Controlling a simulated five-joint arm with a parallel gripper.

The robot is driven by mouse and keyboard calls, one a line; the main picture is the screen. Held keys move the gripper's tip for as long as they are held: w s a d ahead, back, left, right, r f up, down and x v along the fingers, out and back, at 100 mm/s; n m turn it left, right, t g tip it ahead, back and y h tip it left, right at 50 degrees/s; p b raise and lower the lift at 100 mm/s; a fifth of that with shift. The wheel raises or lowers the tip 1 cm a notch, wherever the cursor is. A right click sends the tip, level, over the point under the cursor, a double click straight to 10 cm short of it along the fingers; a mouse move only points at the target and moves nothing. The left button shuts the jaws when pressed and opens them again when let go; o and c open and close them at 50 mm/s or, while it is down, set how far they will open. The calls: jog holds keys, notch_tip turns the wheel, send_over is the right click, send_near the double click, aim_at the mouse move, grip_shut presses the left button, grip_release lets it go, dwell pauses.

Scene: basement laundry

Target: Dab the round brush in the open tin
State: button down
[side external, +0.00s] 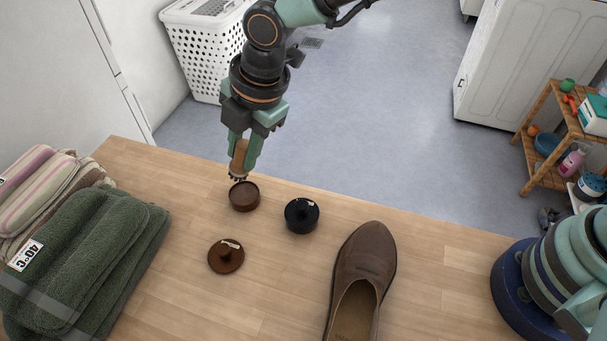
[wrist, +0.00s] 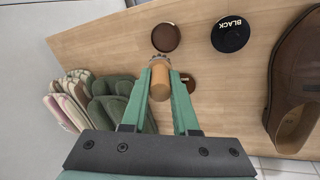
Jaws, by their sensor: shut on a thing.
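My gripper (side external: 243,156) is shut on the round brush (side external: 238,161), which has a tan wooden handle and dark bristles pointing down. The brush also shows between the fingers in the wrist view (wrist: 160,66). The open tin (side external: 244,196), round with brown contents, stands on the table just below the bristles. In the wrist view the open tin (wrist: 166,37) lies just beyond the brush head. The bristles look close above the tin's far rim; I cannot tell whether they touch it. A brown lid with a knob (side external: 226,256) lies on the table nearer the camera.
A closed black tin (side external: 301,215), labelled BLACK in the wrist view, stands right of the open tin. A brown shoe (side external: 363,270) lies further right. Folded green towels (side external: 90,255) and striped towels (side external: 38,182) fill the left. Bare wood (side external: 450,275) lies right of the shoe.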

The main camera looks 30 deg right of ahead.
jog(key=shift+t, duration=0.3)
jog(key=shift+w+d+f, duration=0.1)
jog(key=shift+w+f, duration=0.25)
jog(key=shift+f, duration=0.9)
jog(key=shift+w+d+f, duration=0.15)
jog(key=shift+w+f, duration=0.2)
jog(key=shift+f, duration=0.85)
jog(key=shift+w+d+f, duration=0.1)
jog(key=shift+w+f, duration=0.25)
jog(key=shift+f, duration=0.9)
jog(key=shift+f, duration=0.65)
jog(key=shift+r, duration=0.15)
notch_tip(320, 180, up, 7)
